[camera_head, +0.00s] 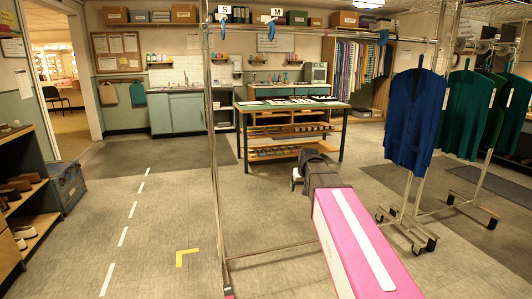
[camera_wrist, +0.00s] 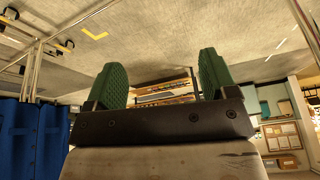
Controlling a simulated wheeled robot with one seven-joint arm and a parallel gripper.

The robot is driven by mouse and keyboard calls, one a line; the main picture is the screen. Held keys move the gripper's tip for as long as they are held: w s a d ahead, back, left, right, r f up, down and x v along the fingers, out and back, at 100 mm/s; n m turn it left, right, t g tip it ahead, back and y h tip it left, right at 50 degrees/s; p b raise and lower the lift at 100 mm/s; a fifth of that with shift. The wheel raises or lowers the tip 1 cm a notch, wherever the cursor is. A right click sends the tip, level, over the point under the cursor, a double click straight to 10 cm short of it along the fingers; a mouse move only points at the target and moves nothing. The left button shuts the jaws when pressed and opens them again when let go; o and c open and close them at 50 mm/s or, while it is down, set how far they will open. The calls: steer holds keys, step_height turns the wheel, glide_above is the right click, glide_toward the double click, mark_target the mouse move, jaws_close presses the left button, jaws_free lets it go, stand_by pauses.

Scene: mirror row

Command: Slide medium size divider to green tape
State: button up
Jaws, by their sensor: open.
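The medium divider is a tag marked M (camera_head: 277,12) with a blue clip under it, on the upper rail (camera_head: 340,33) of the near metal rack in the head view. A matching tag marked S (camera_head: 225,9) hangs to its left. I cannot make out green tape on the rail. My gripper (camera_wrist: 163,80) shows in the wrist view with its two green fingers wide apart and nothing between them. In the head view it is mostly hidden by my pink arm, well below the rail and away from the divider. The divider does not show in the wrist view.
A blue cardigan (camera_head: 416,120) hangs at the rail's right end, with green garments (camera_head: 467,115) on a rack behind. A worktable (camera_head: 292,105) stands beyond. The rack's left post (camera_head: 212,150) stands left of my arm. A yellow floor mark (camera_head: 187,257) lies on open floor.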

steer(key=s+d+f+g, duration=0.3)
steer(key=s+f+g, duration=0.1)
steer(key=s+f, duration=1.6)
steer(key=shift+s+d+f+m+h, duration=0.15)
steer(key=shift+s+f+m+h, duration=0.2)
steer(key=shift+s, duration=0.85)
